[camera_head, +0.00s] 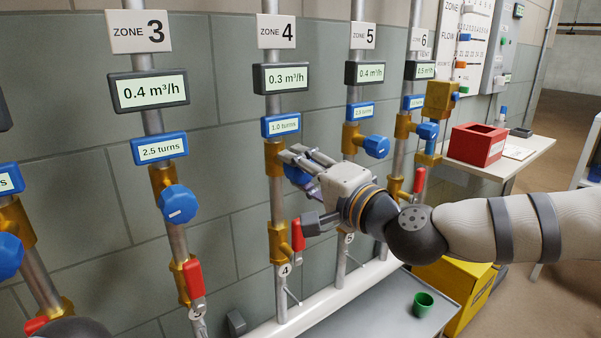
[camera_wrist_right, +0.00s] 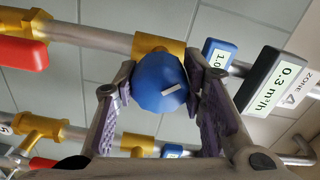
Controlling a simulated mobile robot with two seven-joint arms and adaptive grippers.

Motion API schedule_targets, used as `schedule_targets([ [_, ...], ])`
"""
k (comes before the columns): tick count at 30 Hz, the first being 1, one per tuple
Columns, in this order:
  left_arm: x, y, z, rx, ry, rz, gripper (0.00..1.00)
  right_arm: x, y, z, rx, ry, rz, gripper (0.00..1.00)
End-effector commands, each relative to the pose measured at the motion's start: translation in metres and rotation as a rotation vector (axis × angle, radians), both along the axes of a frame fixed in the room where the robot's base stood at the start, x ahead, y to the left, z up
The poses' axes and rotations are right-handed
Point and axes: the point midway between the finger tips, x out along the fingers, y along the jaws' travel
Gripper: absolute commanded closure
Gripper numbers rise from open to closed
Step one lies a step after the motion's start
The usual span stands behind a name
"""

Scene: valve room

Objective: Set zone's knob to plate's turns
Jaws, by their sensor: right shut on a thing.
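The zone 4 sign (camera_head: 283,31) tops a pipe with a display (camera_head: 281,78) reading 0.3 m³/h and a blue plate (camera_head: 281,125) reading 1.0 turns. Zone 4's blue knob (camera_wrist_right: 160,82) sits on a brass valve (camera_head: 273,160). My right gripper (camera_head: 297,163) is shut on this knob, with one finger on each side in the right wrist view (camera_wrist_right: 163,88). A white mark shows on the knob's face, tilted slightly off the picture's horizontal. In the head view the gripper hides much of the knob. My left gripper is not in view.
Zone 3's knob (camera_head: 178,204) is to the left and zone 5's knob (camera_head: 377,146) close to the right. Red levers, such as zone 3's (camera_head: 194,279), hang lower. A green cup (camera_head: 423,304) stands on a grey surface; a red box (camera_head: 477,144) is on the right table.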

Motion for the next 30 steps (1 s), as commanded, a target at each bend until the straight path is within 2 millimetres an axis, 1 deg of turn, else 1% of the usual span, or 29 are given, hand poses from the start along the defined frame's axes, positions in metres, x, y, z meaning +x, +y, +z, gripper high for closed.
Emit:
schedule_targets([
  [7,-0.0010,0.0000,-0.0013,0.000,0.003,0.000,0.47,-0.0002,0.0000,-0.0008,0.034,0.026,0.001,0.91],
  [19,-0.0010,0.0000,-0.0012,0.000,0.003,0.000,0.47,-0.0003,0.0001,-0.0007,0.037,0.029,0.001,0.91],
  [20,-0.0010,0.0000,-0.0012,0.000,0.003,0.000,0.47,-0.0003,0.0001,-0.0007,0.037,0.029,0.001,0.60],
  [21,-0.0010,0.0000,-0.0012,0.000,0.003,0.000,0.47,-0.0003,0.0001,-0.0007,0.036,0.029,0.001,0.51],
  [22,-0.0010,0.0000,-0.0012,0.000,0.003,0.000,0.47,-0.0003,0.0001,-0.0007,0.036,0.029,0.001,0.45],
  [23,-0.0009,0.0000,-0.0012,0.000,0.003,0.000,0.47,-0.0002,0.0002,-0.0007,0.037,0.028,0.001,0.42],
  [30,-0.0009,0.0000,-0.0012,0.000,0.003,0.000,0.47,-0.0002,0.0001,-0.0003,0.037,0.028,0.001,0.42],
])
